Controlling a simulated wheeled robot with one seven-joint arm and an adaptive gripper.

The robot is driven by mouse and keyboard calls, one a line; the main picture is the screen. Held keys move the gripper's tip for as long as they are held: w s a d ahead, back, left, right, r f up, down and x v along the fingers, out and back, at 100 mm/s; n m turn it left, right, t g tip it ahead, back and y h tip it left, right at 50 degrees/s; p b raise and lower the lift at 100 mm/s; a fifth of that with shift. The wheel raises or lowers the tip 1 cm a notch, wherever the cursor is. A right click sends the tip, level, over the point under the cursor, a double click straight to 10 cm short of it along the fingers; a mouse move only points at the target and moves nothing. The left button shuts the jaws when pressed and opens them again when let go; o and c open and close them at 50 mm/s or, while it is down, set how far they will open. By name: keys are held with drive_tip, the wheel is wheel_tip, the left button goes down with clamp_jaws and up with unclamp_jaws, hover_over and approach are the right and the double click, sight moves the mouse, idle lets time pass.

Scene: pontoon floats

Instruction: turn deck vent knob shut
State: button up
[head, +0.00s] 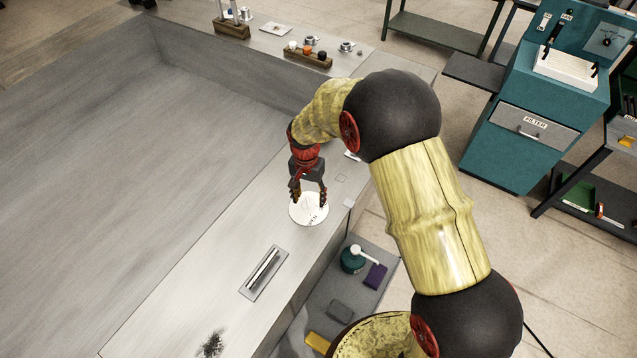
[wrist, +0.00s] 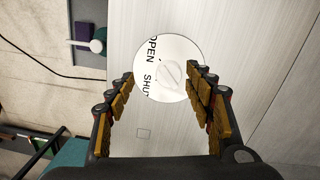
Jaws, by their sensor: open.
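The deck vent is a round white plate (head: 309,211) on the grey deck ledge, below my gripper in the head view. A pale round knob (wrist: 171,75) with a slanted ridge sits on the plate. I cannot tell which word the ridge marks. My gripper (head: 309,198) is open over the plate, fingers pointing down. In the wrist view its fingertips (wrist: 162,74) appear on either side of the knob; contact is not visible.
A slotted plate (head: 263,272) and a dark smudge (head: 211,344) lie nearer on the ledge. A lower shelf holds a teal pot (head: 352,259) and a purple block (head: 376,276). A teal filter cabinet (head: 532,105) stands right. The sunken grey floor left is clear.

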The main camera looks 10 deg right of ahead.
sight(308, 202)
drive_tip(key=shift+w+r+m, duration=0.2)
drive_tip(key=shift+w+m, duration=0.05)
drive_tip(key=shift+w, duration=0.4)
drive_tip(key=shift+w+r+m, duration=0.2)
drive_tip(key=shift+w+m, duration=0.05)
drive_tip(key=shift+w, duration=0.35)
drive_tip(key=shift+a+r+m, duration=0.1)
drive_tip(key=shift+m, duration=0.2)
drive_tip(key=shift+s+r+t, duration=0.2)
drive_tip(key=shift+s+t, duration=0.1)
drive_tip(key=shift+s, duration=0.05)
drive_tip(key=shift+m, duration=0.4)
drive_tip(key=shift+w+f+p, duration=0.1)
drive_tip(key=shift+f+p, duration=0.75)
drive_tip(key=shift+f, duration=3.1)
drive_tip(key=shift+c, duration=0.9)
drive_tip(key=c, duration=1)
